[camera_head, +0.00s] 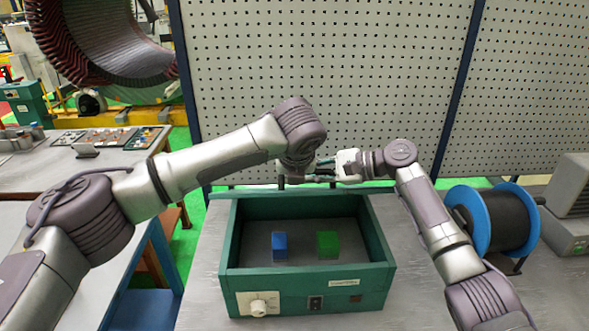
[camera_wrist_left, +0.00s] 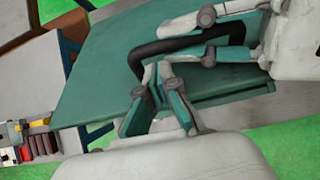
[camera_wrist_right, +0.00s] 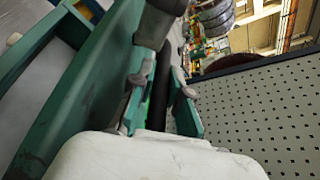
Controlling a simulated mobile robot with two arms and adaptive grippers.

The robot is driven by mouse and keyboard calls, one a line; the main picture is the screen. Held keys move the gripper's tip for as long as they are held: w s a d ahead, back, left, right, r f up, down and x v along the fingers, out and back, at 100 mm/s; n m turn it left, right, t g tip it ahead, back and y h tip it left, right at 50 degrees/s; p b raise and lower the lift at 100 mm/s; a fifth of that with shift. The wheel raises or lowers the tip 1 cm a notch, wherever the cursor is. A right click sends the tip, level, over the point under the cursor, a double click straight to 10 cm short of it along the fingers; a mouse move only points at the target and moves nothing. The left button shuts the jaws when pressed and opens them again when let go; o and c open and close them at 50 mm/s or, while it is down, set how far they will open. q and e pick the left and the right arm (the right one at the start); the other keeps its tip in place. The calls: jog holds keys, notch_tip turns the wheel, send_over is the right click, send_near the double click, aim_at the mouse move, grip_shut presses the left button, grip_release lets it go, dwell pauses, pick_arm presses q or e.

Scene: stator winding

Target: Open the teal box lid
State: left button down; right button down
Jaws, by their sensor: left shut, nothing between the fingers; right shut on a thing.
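The teal box (camera_head: 310,299) stands on the grey table in the head view, its top uncovered. A blue block (camera_head: 279,246) and a green block (camera_head: 328,244) are inside. The teal lid (camera_wrist_left: 105,85) with a black handle (camera_wrist_left: 190,40) fills much of the left wrist view; it is hard to make out in the head view. My right gripper (camera_head: 328,168) is shut around the handle (camera_wrist_right: 161,85) behind the box, with the lid (camera_wrist_right: 80,95) beside it in the right wrist view. My left gripper (camera_wrist_left: 160,92) is shut and empty, close to the handle's other end.
A perforated panel (camera_head: 330,80) stands close behind both grippers. A black spool with blue rims (camera_head: 497,220) stands right of the box, beside a grey machine (camera_head: 568,210). Another table (camera_head: 90,170) with small parts lies at the left.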

pick_arm(q)
jog(key=shift+w+f, duration=0.2)
jog(key=shift+f, duration=0.1)
